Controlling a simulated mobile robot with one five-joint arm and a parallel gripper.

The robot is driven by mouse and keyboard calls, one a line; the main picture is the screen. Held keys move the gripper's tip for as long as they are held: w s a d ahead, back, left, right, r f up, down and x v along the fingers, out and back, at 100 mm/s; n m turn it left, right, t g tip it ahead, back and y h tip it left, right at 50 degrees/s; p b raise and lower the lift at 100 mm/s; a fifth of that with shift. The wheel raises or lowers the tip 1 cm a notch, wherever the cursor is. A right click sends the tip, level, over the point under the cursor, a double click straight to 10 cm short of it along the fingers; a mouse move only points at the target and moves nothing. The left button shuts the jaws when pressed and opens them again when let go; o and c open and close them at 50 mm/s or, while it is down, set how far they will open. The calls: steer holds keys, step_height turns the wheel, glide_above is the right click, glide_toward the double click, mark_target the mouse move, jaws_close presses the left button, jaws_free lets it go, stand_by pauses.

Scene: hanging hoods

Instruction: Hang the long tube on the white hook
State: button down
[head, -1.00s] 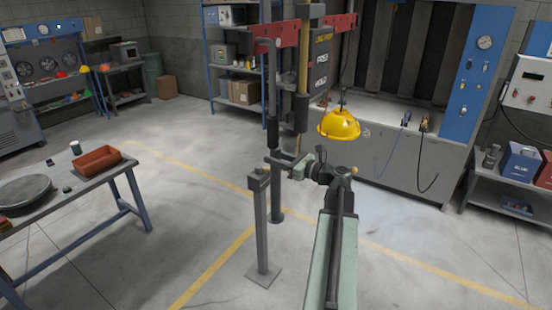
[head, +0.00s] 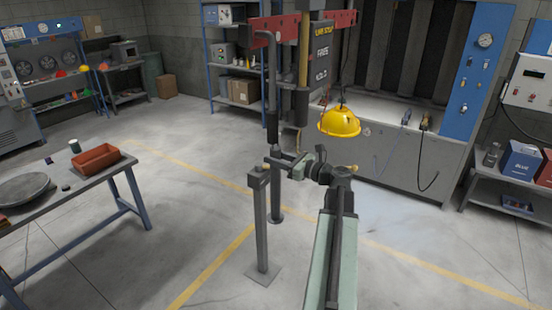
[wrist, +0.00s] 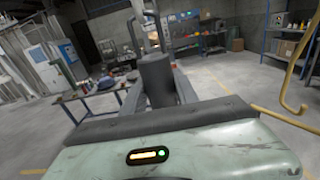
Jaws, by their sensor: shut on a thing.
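A long dark grey tube (head: 270,80) stands upright in the head view, with a bent, hook-like top beside the red rail (head: 270,31) and a black sleeve lower down. My gripper (head: 281,160) is shut on it near the bottom of the black sleeve. In the wrist view the dark sleeve (wrist: 157,78) sits between my gripper's fingers (wrist: 158,98). The tube's top runs out of the upper edge there. I cannot make out the white hook in either view, nor whether the tube touches the rail.
A yellow tube (head: 303,60) with a black sleeve hangs just right of the held tube. A yellow hood (head: 339,122) is farther right. A grey post (head: 261,225) stands below my gripper. A workbench (head: 125,168) is at left. Open floor lies between.

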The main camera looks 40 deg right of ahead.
steer(key=c, duration=0.9)
jaws_free()
steer(key=shift+o, duration=0.2)
steer(key=v, duration=0.8)
steer(key=shift+w, duration=0.1)
